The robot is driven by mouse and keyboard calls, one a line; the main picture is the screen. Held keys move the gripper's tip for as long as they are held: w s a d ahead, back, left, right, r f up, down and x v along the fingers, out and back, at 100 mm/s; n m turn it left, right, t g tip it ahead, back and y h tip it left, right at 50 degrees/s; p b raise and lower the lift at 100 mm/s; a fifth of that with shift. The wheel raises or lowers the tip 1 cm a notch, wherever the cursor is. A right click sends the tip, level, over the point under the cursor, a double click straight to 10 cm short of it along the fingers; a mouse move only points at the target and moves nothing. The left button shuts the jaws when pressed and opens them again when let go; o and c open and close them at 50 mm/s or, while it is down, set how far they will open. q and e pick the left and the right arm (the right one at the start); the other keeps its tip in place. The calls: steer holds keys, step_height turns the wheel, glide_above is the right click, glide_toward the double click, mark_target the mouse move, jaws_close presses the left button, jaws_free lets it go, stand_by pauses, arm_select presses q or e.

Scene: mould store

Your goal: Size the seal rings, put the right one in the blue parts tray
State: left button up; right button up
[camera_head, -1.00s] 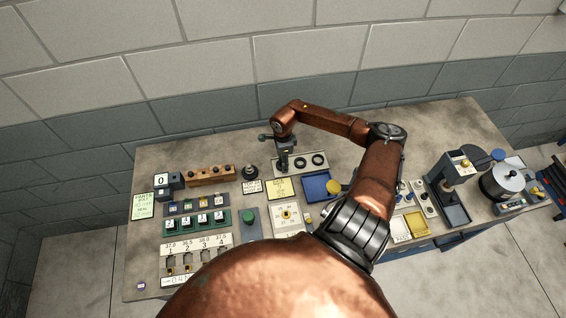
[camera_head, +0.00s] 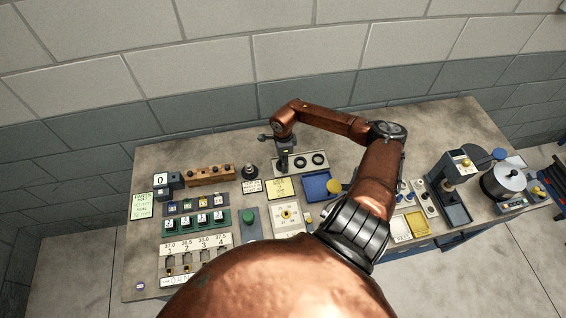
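Two black seal rings, one (camera_head: 301,161) left of the other (camera_head: 318,158), lie on a pale ring board (camera_head: 309,169) at the middle back of the bench. My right gripper (camera_head: 283,167) points down over the left end of this board. It is small and dark here, so I cannot tell whether its fingers are open or shut, or whether a ring is under it. The blue parts tray (camera_head: 316,188) is just in front of the board and looks empty. My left gripper is not in view.
A yellow note (camera_head: 280,188) lies left of the tray. A press (camera_head: 452,185) and a steel pot (camera_head: 503,181) stand right. My copper arm hides part of the bench.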

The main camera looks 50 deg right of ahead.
steer(key=o, duration=1.1)
steer(key=o, duration=0.4)
steer(key=shift+r, duration=0.15)
step_height(320, 180, up, 7)
steer(key=p, duration=0.4)
steer(key=shift+r, duration=0.15)
stand_by(0.8)
